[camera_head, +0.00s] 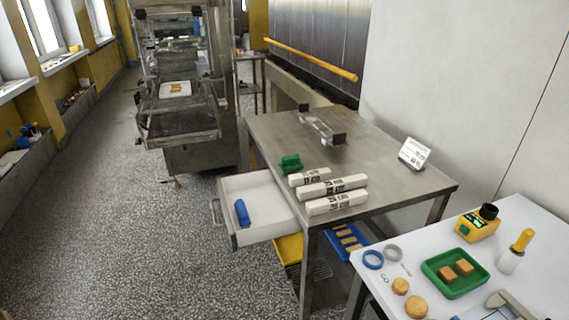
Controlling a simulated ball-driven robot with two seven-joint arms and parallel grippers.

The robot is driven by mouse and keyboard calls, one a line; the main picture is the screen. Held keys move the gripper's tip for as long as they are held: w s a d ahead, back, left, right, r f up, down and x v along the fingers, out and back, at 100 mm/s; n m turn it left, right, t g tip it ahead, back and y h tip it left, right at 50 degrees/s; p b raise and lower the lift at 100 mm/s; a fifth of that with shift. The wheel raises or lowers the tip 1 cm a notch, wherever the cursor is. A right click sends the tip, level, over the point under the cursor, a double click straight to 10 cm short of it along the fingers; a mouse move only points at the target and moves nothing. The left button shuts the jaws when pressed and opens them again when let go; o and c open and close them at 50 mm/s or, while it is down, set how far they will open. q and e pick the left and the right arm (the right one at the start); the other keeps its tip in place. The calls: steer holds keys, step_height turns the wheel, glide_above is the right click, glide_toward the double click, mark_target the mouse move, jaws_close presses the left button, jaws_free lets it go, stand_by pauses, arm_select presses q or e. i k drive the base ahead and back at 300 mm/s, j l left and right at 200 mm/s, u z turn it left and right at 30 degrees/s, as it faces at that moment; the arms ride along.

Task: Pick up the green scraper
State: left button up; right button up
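A small green object (290,162), which looks like the green scraper, lies on the steel table (275,130) near its left edge, just above the open drawer. It is beside the back end of the white printed rolls; its exact shape is too small to make out. Neither of my grippers is in view.
Three white printed rolls (334,187) lie right of the green object. The open drawer (266,232) sticks out left and holds a blue object (241,212). A black-ended bar fixture (322,126) stands farther back. A white table (530,265) with a green tray (430,268) is front right.

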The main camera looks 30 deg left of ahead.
mark_target(290, 162)
steer(key=i+j+z, duration=0.1)
steer(key=j, duration=0.35)
steer(key=i+j+z, duration=0.1)
steer(key=j, duration=0.35)
steer(key=j+z, duration=0.15)
steer(key=j, duration=0.35)
steer(key=i, duration=0.05)
